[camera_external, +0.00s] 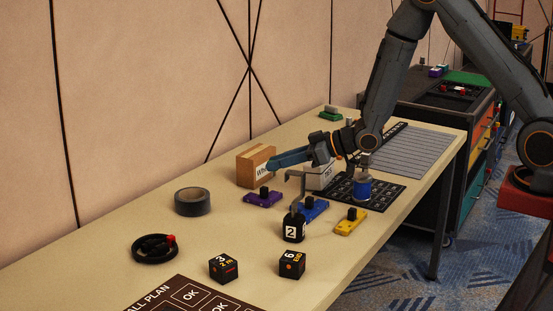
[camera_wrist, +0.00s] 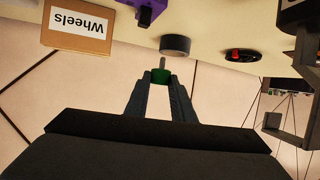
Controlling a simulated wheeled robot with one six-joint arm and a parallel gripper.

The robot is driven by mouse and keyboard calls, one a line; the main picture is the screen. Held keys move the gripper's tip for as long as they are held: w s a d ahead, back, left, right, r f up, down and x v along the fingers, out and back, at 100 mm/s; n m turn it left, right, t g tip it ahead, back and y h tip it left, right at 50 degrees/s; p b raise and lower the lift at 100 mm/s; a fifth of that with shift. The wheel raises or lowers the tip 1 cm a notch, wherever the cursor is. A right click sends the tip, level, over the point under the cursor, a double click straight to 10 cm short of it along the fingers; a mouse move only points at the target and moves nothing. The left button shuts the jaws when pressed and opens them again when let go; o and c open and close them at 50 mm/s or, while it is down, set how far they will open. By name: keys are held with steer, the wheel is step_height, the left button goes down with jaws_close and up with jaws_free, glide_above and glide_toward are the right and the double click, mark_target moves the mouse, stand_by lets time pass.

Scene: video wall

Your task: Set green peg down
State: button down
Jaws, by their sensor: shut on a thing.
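My gripper (camera_external: 271,164) reaches left over the table, level with the cardboard box. In the wrist view its two fingers (camera_wrist: 161,80) are closed around a green peg (camera_wrist: 161,76), which has a thin grey pin at its far end. The peg sits between the fingertips, off the table as far as I can tell. In the external view I cannot make out the peg; the fingers seem to hide it.
A "Wheels" box (camera_external: 255,167) stands beside the fingers. Purple (camera_external: 261,199), blue (camera_external: 313,210) and yellow (camera_external: 350,222) blocks, a hooked black weight (camera_external: 293,231), a tape roll (camera_external: 192,202) and a black grid mat (camera_external: 386,192) lie around. The table's left front has bare room.

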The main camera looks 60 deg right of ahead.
steer(key=w+m+t+h+b, duration=0.1)
steer(key=w+m+h+b, duration=0.3)
steer(key=w+b, duration=1.5)
steer(key=b, duration=2.3)
steer(key=shift+f+h, duration=0.15)
steer(key=shift+h, duration=0.25)
steer(key=shift+d+b, duration=0.1)
steer(key=shift+b, duration=0.3)
step_height(320, 180, down, 10)
steer(key=b, duration=0.8)
